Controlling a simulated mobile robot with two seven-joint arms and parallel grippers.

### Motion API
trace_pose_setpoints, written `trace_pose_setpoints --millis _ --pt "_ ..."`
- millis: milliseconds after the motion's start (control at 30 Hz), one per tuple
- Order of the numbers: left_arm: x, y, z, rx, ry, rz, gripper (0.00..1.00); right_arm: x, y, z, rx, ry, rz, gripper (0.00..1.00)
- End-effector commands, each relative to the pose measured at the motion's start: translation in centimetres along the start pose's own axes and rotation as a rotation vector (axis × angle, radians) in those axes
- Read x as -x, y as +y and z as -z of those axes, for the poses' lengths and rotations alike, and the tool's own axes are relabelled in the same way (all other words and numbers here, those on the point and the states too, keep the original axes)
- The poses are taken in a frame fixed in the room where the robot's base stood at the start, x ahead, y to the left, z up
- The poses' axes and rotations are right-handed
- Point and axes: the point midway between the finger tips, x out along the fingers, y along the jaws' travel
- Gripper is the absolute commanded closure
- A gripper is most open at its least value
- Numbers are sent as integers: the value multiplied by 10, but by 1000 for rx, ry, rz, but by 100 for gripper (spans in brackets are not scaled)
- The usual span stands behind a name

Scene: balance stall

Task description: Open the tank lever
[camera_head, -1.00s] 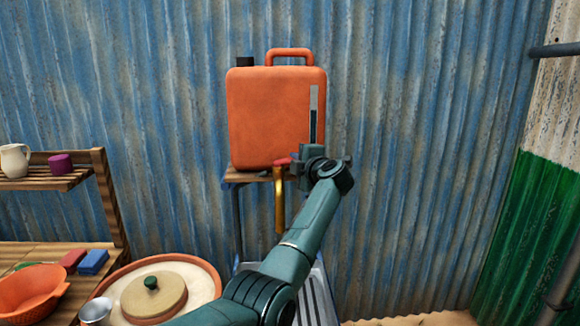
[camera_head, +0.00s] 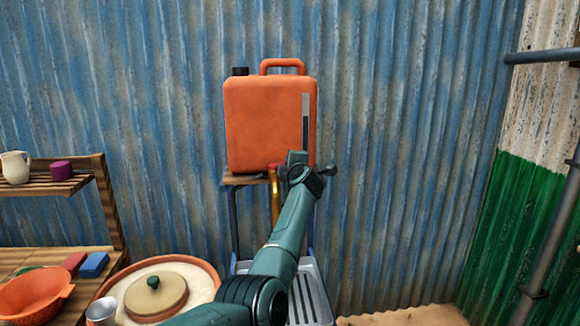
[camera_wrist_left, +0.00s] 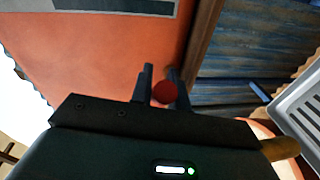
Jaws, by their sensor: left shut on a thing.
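The orange tank (camera_head: 262,125) stands upright on a small wooden-topped stand (camera_head: 241,180) against the corrugated wall. A pale and dark gauge strip (camera_head: 306,115) runs down its front right. A brass spout (camera_head: 275,198) hangs below the tank's front edge, partly behind my arm. The red lever (camera_head: 272,168) shows just above the spout, largely hidden by my left gripper (camera_head: 290,166). In the left wrist view, the narrow fingers (camera_wrist_left: 160,76) are shut on the lever's round red end (camera_wrist_left: 165,93), close to the tank front. My right gripper is not in view.
A ribbed grey drain tray (camera_head: 310,295) lies below the tank. A round lidded vessel (camera_head: 190,275), a metal cup (camera_head: 102,311) and an orange colander (camera_head: 35,293) are at lower left. The wall right of the tank is clear.

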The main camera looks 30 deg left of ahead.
Motion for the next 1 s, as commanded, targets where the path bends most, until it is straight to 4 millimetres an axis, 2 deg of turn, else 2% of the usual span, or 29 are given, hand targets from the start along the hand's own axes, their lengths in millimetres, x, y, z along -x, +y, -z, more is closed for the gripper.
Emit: trace_pose_setpoints --millis 233,267,533,833,1000 --pt "0 -2 -1 -2 -1 2 100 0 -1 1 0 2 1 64" --pt "0 -2 -1 -2 -1 2 82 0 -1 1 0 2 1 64" --pt "0 -1 0 0 0 1 61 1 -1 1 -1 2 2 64" --pt "2 0 -1 1 0 0 61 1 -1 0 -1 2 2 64" --pt "14 -1 -2 4 -2 -2 61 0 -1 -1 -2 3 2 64"
